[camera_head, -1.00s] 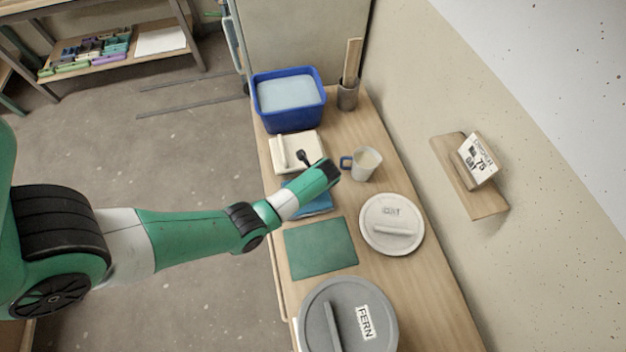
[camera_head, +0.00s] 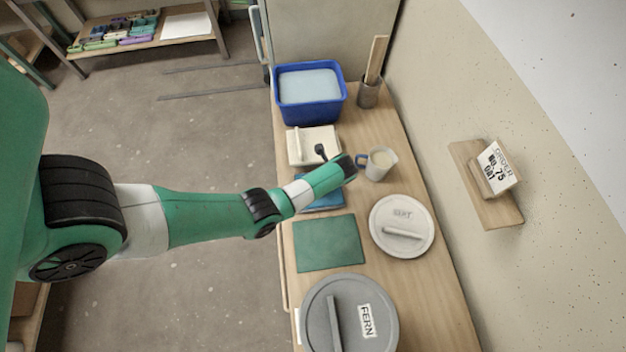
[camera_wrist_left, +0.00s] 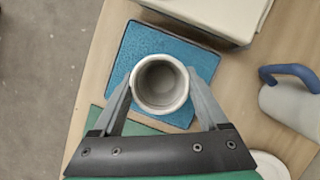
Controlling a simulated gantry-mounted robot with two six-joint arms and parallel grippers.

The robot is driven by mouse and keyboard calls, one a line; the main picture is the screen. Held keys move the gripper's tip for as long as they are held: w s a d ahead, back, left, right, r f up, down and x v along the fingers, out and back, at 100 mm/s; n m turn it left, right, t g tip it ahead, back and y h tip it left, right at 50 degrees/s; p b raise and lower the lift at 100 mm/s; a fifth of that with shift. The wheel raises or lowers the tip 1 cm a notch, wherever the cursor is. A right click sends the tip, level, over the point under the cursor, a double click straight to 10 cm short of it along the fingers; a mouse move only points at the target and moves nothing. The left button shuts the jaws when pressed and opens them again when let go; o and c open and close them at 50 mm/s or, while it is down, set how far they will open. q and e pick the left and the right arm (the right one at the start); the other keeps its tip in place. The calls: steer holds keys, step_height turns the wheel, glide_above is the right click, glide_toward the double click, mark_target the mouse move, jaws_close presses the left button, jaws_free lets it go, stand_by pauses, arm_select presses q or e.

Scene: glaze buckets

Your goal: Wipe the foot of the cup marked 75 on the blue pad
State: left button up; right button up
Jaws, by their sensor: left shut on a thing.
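In the wrist view a pale grey cup (camera_wrist_left: 161,84) stands between the two fingers of my left gripper (camera_wrist_left: 160,95), which is shut on it. I look down into its open mouth; its foot and any mark on it are hidden. It is over the blue pad (camera_wrist_left: 195,60), and I cannot tell whether it touches. The blue pad also shows in the head view (camera_head: 322,205), partly behind my left arm. In the head view the left gripper (camera_head: 350,168) hides the cup. My right gripper is not in view.
A white jug with a blue handle (camera_head: 380,164) stands right of the gripper. A cream tray (camera_head: 303,148) and a blue tub (camera_head: 311,117) lie beyond. A green mat (camera_head: 330,243), an oat lid (camera_head: 402,216) and a FERN lid (camera_head: 345,330) are nearer. An order card (camera_head: 496,168) is on the wall shelf.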

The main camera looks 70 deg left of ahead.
arm_select(q)
steer(key=w, duration=0.1)
steer(key=b, duration=0.1)
steer(key=w+b, duration=0.1)
steer(key=shift+w+d+f, duration=0.2)
steer(key=shift+w+f, duration=0.05)
steer(key=shift+w, duration=0.05)
steer(key=shift+w+r, duration=0.15)
steer(key=shift+w, duration=0.15)
steer(key=s+p, duration=0.2)
steer(key=shift+r+p, duration=0.3)
steer(key=shift+p, duration=0.05)
steer(key=s+p, duration=0.3)
steer(key=s, duration=0.1)
steer(key=shift+a+p, duration=0.35)
steer(key=shift+a, duration=0.05)
steer(key=shift+s, duration=0.3)
steer(key=shift+s+a+f, duration=0.1)
steer(key=shift+s, duration=0.1)
steer(key=shift+w+f+b, duration=0.25)
steer(key=shift+w+b, duration=0.2)
steer(key=shift+w, duration=0.3)
steer(key=w+b, duration=0.2)
steer(key=w+d+b, duration=0.1)
steer(key=w+b, duration=0.1)
steer(key=shift+w, duration=0.3)
steer(key=shift+w+b, duration=0.35)
steer(key=shift+w, duration=0.1)
steer(key=shift+d+r, duration=0.1)
steer(key=shift+r, duration=0.05)
